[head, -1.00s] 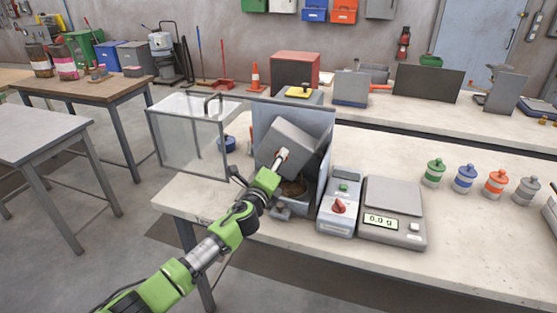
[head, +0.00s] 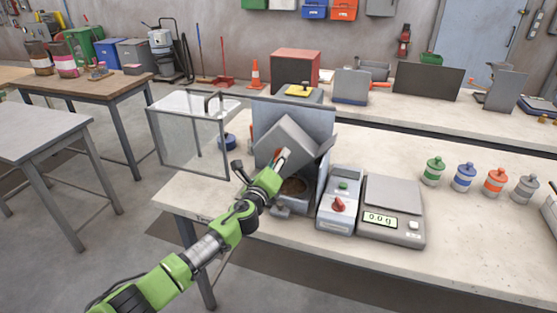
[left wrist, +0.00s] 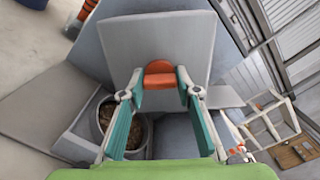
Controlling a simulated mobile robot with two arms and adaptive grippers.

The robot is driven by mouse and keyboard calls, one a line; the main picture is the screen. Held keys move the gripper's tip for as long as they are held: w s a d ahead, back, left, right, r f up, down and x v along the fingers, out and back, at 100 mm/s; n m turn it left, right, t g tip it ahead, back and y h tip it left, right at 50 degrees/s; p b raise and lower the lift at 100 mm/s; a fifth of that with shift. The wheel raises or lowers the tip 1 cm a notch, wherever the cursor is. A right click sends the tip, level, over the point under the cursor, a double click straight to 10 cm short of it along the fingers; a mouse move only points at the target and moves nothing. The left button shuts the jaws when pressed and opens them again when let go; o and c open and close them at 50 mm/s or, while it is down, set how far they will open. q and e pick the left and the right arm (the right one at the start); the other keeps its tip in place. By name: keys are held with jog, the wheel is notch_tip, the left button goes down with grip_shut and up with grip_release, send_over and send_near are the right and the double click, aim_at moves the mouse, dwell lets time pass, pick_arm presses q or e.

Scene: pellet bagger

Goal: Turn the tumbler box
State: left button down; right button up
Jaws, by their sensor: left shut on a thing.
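The grey tumbler box (head: 288,136) sits tilted on a corner inside an open-fronted grey housing (head: 318,118) on the workbench. A flat flap shows at its right side. In the left wrist view the box face (left wrist: 158,40) carries an orange handle (left wrist: 160,80). My left gripper (head: 281,158) is at the front of the box, and its fingers (left wrist: 161,84) are shut on that handle. A round bowl (left wrist: 140,135) holding brown material sits below the box; it is partly hidden by my arm in the head view.
A hinged clear guard (head: 190,140) stands open at the left. A control box with a red knob (head: 339,204) and a scale (head: 393,195) reading about 0.0 g stand at the right. Several small capped jars (head: 463,178) are farther right. The bench front is clear.

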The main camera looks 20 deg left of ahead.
pick_arm(q)
jog(key=c, duration=1.5)
grip_release()
jog(key=shift+f, duration=0.1)
jog(key=s, duration=1.2)
jog(key=shift+a, duration=0.2)
jog(key=shift+s, duration=0.1)
